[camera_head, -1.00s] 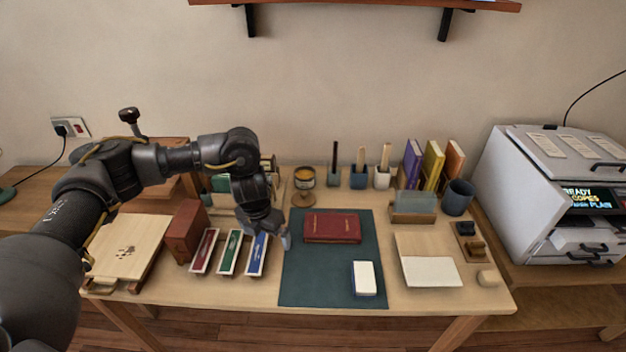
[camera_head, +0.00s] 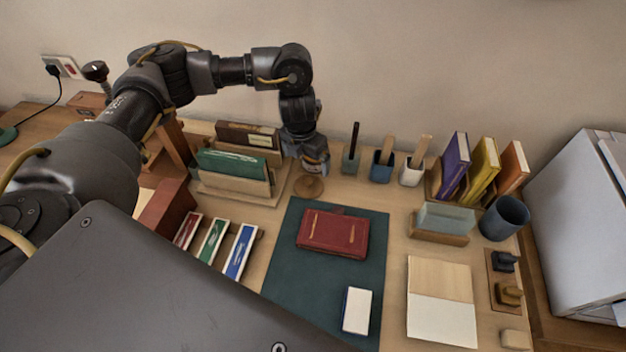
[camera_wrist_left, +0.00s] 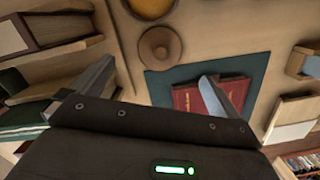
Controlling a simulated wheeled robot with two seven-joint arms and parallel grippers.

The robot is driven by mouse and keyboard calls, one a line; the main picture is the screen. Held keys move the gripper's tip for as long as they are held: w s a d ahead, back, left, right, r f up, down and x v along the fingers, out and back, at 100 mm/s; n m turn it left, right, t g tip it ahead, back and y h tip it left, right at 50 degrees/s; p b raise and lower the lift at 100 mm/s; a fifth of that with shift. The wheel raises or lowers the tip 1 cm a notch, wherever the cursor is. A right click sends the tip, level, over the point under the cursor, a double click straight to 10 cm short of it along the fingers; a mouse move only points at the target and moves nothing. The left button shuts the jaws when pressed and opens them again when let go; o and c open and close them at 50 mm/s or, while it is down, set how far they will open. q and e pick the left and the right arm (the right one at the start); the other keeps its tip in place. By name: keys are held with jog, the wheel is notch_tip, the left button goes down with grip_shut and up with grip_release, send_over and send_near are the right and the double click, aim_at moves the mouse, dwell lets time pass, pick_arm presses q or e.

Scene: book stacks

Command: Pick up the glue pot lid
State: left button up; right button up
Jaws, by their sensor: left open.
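The glue pot lid (camera_wrist_left: 160,45) is a round brown wooden disc with a small knob. It lies on the desk just beyond the mat's edge, in front of the glue pot, and also shows in the head view (camera_head: 308,188). The glue pot (camera_wrist_left: 150,6) holds amber glue and is cut off by the top of the wrist view. In the head view my left gripper (camera_head: 313,162) is above and behind the lid and covers much of the pot. In the wrist view its fingers (camera_wrist_left: 156,72) are spread wide and empty, with the lid beyond them, apart. My right gripper is not in view.
A dark green mat (camera_head: 290,265) bears a red book (camera_head: 333,233) and a white block (camera_head: 357,310). File holders with green folders (camera_head: 233,168) stand left of the lid. Tool pots (camera_head: 382,168) stand to the right, then upright books (camera_head: 482,165) and a cup (camera_head: 505,218).

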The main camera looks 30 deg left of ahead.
pick_arm(q)
send_over(309, 181)
jog(key=f, duration=0.5)
jog(key=shift+a+f+b, duration=0.15)
jog(key=shift+a+b, duration=0.1)
jog(key=shift+b, duration=0.15)
jog(key=shift+s+f, duration=0.1)
jog(key=shift+s, duration=0.05)
jog(key=f, duration=0.5)
jog(key=shift+w+d, duration=0.2)
jog(key=c, duration=0.9)
